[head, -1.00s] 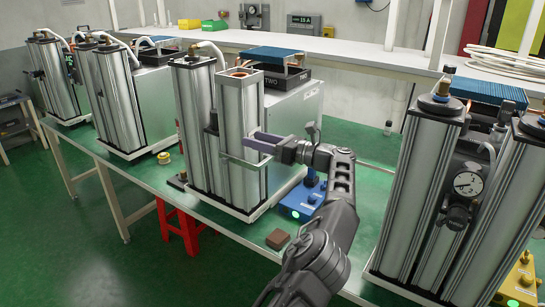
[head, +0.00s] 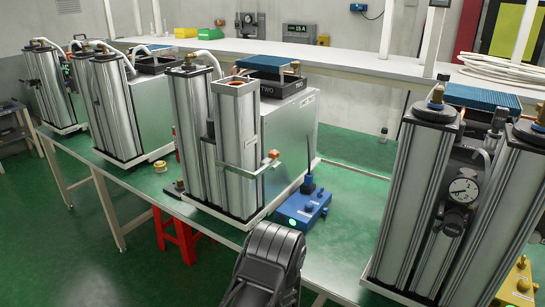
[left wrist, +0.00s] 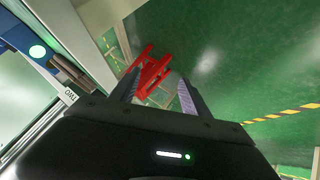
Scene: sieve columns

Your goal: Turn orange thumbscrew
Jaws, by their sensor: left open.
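The orange thumbscrew (head: 273,154) sits at the right end of a metal clamp band (head: 245,168) around the open-topped square column (head: 236,125) of the middle unit. Nothing touches the thumbscrew; its turn angle is too small to read. A dark link of my arm (head: 268,262) rises at the bottom of the head view, well below the column. My left gripper (left wrist: 155,92) shows in the left wrist view, open and empty, with the floor and a red stool (left wrist: 150,75) beyond its fingers. The thumbscrew is not visible there. My right gripper is in neither view.
A blue box (head: 303,207) with a green light and upright black stick stands right of the middle unit. Another column unit with a gauge (head: 463,190) stands at right. A yellow knob (head: 161,166) is on the bench at left.

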